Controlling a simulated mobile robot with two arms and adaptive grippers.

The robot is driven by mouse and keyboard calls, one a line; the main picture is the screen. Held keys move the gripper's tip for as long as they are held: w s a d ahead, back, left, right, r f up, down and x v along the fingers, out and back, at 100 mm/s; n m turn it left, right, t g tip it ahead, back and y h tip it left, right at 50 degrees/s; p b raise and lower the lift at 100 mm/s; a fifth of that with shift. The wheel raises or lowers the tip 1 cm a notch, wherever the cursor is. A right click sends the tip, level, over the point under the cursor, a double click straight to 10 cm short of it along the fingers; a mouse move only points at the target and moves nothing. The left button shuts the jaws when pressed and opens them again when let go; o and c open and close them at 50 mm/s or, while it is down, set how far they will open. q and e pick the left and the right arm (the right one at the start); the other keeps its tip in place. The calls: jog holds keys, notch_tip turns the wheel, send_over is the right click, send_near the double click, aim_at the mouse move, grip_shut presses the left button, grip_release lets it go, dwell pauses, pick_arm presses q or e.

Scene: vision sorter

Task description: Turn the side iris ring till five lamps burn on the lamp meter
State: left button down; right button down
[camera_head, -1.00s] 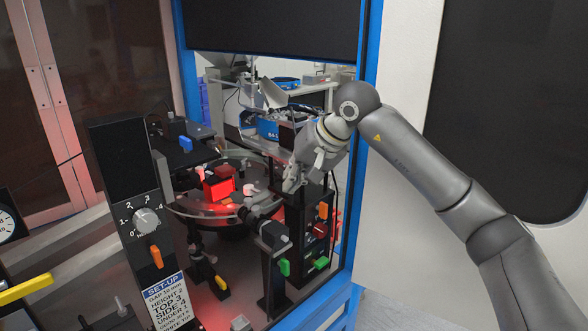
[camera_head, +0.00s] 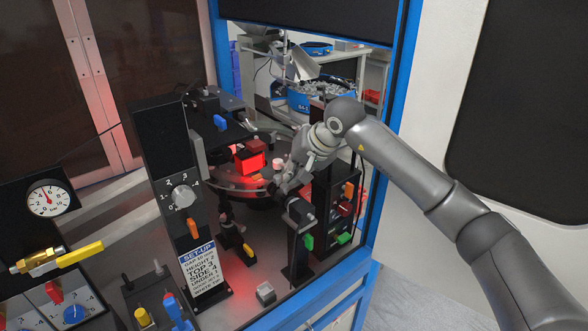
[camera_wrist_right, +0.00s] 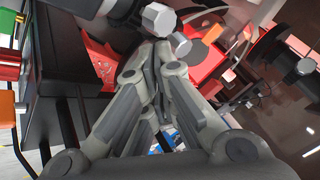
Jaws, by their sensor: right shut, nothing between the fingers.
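My right gripper (camera_head: 287,182) reaches in through the blue-framed opening, beside a black post-mounted unit (camera_head: 300,212) at the edge of the round glass table. In the right wrist view its fingers (camera_wrist_right: 158,62) are shut with nothing between them. Silver faceted knobs (camera_wrist_right: 158,18) show just beyond the fingertips; I see no clear contact. I cannot make out the side iris ring for certain; the gripper may hide it. A tall black panel (camera_head: 162,135) shows no lit lamps, and I cannot tell whether it is the lamp meter. My left gripper is not in view.
A red-lit block (camera_head: 250,160) is on the round glass table (camera_head: 225,188). A dial knob (camera_head: 183,196) and a set-up card (camera_head: 204,272) are on the front post. A gauge (camera_head: 48,198) and a yellow-handled valve (camera_head: 60,257) are at left. The blue frame (camera_head: 385,150) borders my arm.

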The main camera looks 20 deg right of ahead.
jog(key=shift+a, duration=0.15)
jog(key=shift+a+n+h+b, duration=0.3)
jog(key=shift+a+h+b, duration=0.2)
jog(key=shift+a+b, duration=0.55)
jog(key=shift+s+r+b, duration=0.1)
jog(key=shift+s+b, duration=0.05)
jog(key=shift+b, duration=0.4)
